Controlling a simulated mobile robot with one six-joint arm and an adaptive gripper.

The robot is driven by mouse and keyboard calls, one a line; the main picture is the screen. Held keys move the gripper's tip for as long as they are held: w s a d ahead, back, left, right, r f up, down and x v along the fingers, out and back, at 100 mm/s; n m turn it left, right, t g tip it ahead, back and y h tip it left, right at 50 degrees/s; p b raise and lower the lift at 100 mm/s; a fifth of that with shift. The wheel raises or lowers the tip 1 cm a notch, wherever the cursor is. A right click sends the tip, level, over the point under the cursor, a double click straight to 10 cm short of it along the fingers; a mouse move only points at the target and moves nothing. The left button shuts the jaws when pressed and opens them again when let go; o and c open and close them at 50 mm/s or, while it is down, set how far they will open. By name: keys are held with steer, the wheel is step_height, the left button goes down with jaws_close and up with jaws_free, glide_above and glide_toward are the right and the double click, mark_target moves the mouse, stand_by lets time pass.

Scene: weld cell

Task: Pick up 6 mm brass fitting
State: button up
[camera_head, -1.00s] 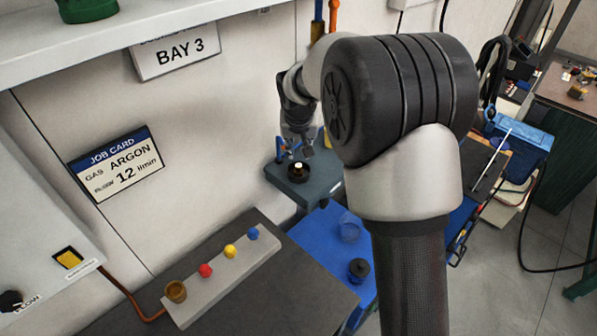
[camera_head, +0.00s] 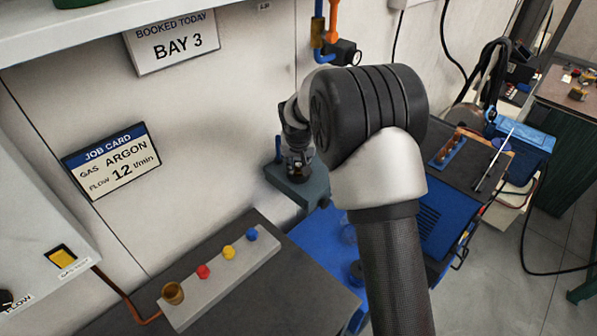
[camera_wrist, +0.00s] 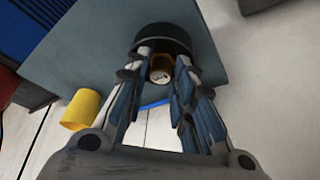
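A small brass-coloured round piece (camera_wrist: 160,70), which looks like the brass fitting, sits at a round black holder (camera_wrist: 163,38) on a grey-teal block (camera_wrist: 215,50). Its size marking cannot be read. My gripper (camera_wrist: 164,58) is open in the wrist view, one finger on each side of the piece, with small gaps visible. In the head view my gripper (camera_head: 298,168) is over the grey-teal block (camera_head: 308,190) by the wall, and it hides the holder and piece there.
A yellow cylinder (camera_wrist: 80,108) is left of my fingers in the wrist view. A pale rack (camera_head: 222,280) holds a brass cup (camera_head: 173,293) and red, yellow and blue knobs. The wall is close behind the block.

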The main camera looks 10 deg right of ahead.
steer(key=shift+c, duration=0.5)
jaws_close()
